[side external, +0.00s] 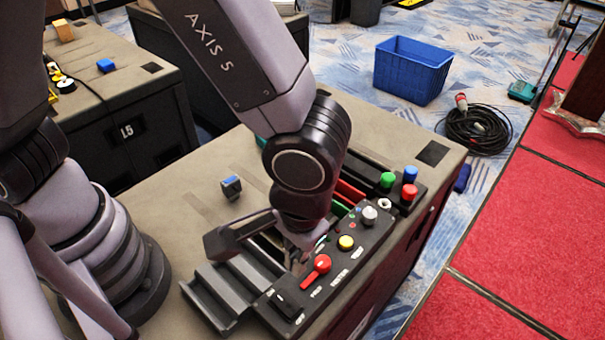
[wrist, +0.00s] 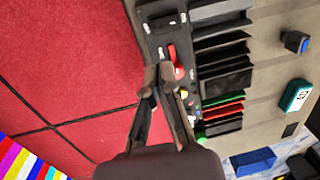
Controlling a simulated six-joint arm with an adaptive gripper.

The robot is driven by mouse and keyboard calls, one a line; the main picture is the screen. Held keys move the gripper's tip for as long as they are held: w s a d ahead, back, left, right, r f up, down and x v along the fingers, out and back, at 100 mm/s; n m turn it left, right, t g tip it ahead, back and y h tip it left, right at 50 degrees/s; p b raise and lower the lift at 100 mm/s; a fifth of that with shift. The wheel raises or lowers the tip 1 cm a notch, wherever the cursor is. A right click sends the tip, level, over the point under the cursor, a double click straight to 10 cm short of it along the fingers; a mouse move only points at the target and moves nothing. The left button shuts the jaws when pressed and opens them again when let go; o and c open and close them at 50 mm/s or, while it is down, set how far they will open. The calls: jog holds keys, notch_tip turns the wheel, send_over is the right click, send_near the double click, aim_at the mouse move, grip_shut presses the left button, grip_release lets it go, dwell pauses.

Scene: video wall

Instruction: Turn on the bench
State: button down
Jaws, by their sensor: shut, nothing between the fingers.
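The bench (side external: 200,205) is a beige-topped cabinet with a black control panel (side external: 334,268) along its front edge. My gripper (side external: 299,262) is shut and empty, low over the panel beside the red lever. In the wrist view, the closed fingertips of my gripper (wrist: 159,73) are just left of the red lever (wrist: 175,63); contact cannot be told. My fingers partly hide the panel there.
A slotted black rack (side external: 222,292) lies behind the panel. Green, blue and red caps (side external: 409,191) stand at the bench's far end. A small blue-topped block (side external: 231,187) sits on the bench. A blue crate (side external: 412,72) and coiled cable (side external: 475,129) are on the floor.

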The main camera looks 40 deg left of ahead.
aim_at(287, 304)
jog(key=shift+y, duration=0.4)
jog(key=a+f, duration=0.1)
jog(key=f, duration=0.3)
jog(key=a+f, duration=0.1)
jog(key=f, duration=0.4)
jog(key=a+f, duration=0.1)
jog(key=f, duration=0.3)
jog(key=shift+a+f, duration=0.25)
jog(key=shift+f, duration=0.15)
jog(key=shift+f+h, duration=0.2)
jog(key=shift+h, duration=0.3)
jog(key=shift+d+r, duration=0.2)
jog(key=shift+d, duration=0.5)
